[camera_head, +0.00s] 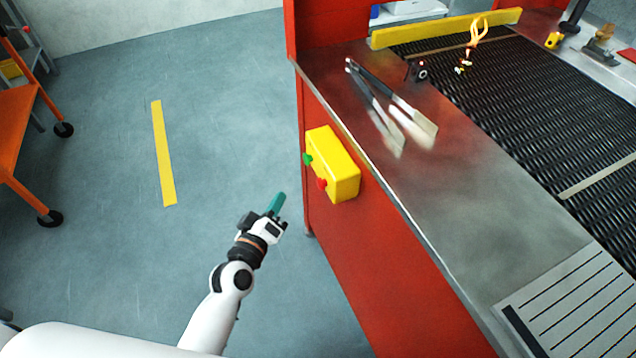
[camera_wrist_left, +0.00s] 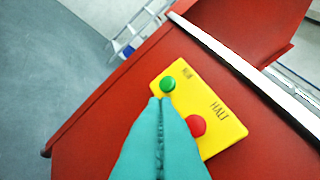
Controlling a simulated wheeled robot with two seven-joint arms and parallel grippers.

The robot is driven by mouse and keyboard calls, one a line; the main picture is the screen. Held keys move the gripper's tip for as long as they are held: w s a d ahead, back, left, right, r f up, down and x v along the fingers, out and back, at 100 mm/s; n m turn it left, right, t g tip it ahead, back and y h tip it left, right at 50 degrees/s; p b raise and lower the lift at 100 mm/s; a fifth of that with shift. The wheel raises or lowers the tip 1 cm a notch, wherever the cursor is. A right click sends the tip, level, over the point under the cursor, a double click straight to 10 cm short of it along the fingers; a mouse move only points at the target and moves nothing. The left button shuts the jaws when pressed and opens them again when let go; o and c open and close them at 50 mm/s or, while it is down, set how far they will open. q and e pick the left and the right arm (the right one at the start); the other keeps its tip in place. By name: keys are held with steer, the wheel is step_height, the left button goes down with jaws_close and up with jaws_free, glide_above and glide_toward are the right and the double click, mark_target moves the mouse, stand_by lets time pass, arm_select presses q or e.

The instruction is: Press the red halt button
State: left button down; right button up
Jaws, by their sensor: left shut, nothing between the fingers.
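A yellow control box (camera_head: 334,162) is mounted on the red side panel of the belt counter. Its red halt button (camera_head: 321,184) and green button (camera_head: 308,159) face left in the head view. In the left wrist view the red button (camera_wrist_left: 196,126) sits beside the word HALT, and the green button (camera_wrist_left: 167,84) is further up and left. My left gripper (camera_head: 276,203) has teal fingers, shut and empty, and appears apart from the box in the head view. In the wrist view the fingers (camera_wrist_left: 160,110) cover the box's lower left part. My right gripper is not in view.
The counter's metal top (camera_head: 440,200) carries tongs (camera_head: 390,105) and a slatted plate (camera_head: 575,310). A dark mesh belt (camera_head: 520,100) runs behind. An orange cart (camera_head: 20,130) stands far left. The floor between cart and counter is clear apart from a yellow stripe (camera_head: 163,155).

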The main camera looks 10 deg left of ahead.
arm_select(q)
steer(key=w+d, duration=0.3)
steer(key=d, duration=0.2)
steer(key=shift+w+d, duration=0.15)
steer(key=shift+w, duration=0.1)
steer(key=shift+p, duration=0.3)
stand_by(1.6)
steer(key=shift+w+d, duration=0.25)
steer(key=shift+d, duration=0.1)
steer(key=shift+w+d, duration=0.3)
steer(key=shift+d, duration=0.1)
stand_by(0.8)
steer(key=shift+s+a, duration=0.1)
steer(key=shift+s+a+p, duration=0.4)
steer(key=shift+s+a, duration=0.05)
steer(key=shift+a, duration=0.2)
steer(key=s+a, duration=0.2)
steer(key=a, duration=0.2)
steer(key=shift+s+a, duration=0.1)
steer(key=shift+s, duration=0.3)
